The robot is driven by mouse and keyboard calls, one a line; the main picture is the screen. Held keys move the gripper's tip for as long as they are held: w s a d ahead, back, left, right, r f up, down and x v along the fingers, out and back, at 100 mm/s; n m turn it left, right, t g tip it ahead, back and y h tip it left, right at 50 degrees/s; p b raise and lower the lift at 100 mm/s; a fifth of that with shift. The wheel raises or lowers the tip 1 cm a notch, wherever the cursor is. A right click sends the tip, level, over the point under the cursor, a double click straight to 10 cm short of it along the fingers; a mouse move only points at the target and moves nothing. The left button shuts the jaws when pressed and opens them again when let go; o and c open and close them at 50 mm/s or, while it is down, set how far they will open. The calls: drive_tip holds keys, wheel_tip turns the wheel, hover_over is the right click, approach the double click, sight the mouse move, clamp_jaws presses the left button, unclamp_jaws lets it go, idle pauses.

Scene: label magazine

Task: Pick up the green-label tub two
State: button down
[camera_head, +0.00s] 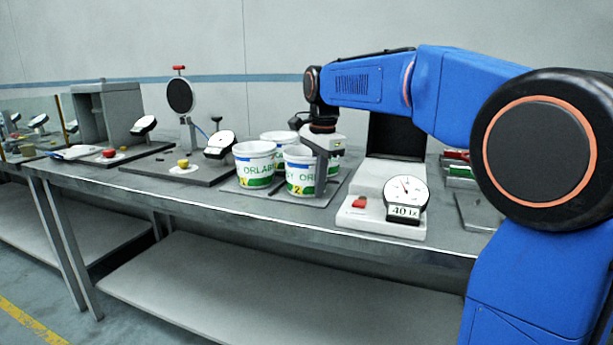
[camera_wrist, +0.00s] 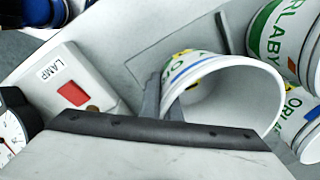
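Several white tubs with green lettering and blue bands stand together on a grey mat (camera_head: 232,187). The front-right tub (camera_head: 299,178) has a yellow patch with a digit like 2. The front-left tub (camera_head: 254,165) also has a yellow patch. Others stand behind, one at the back (camera_head: 279,137). My gripper (camera_head: 321,180) points down at the right side of the front-right tub. In the wrist view, a grey finger of my gripper (camera_wrist: 158,98) is beside the rim of an open, empty tub (camera_wrist: 215,85). Whether the fingers press on its wall is unclear.
A lamp box (camera_head: 372,222) with a red switch and a round gauge (camera_head: 407,194) stands close on the right. A gauge (camera_head: 219,145) and a yellow-knobbed device (camera_head: 184,165) are on the left. The bench's front edge (camera_head: 190,206) is clear.

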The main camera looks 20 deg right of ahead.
wheel_tip(320, 180, up, 10)
drive_tip(key=shift+f, duration=0.15)
idle(0.6)
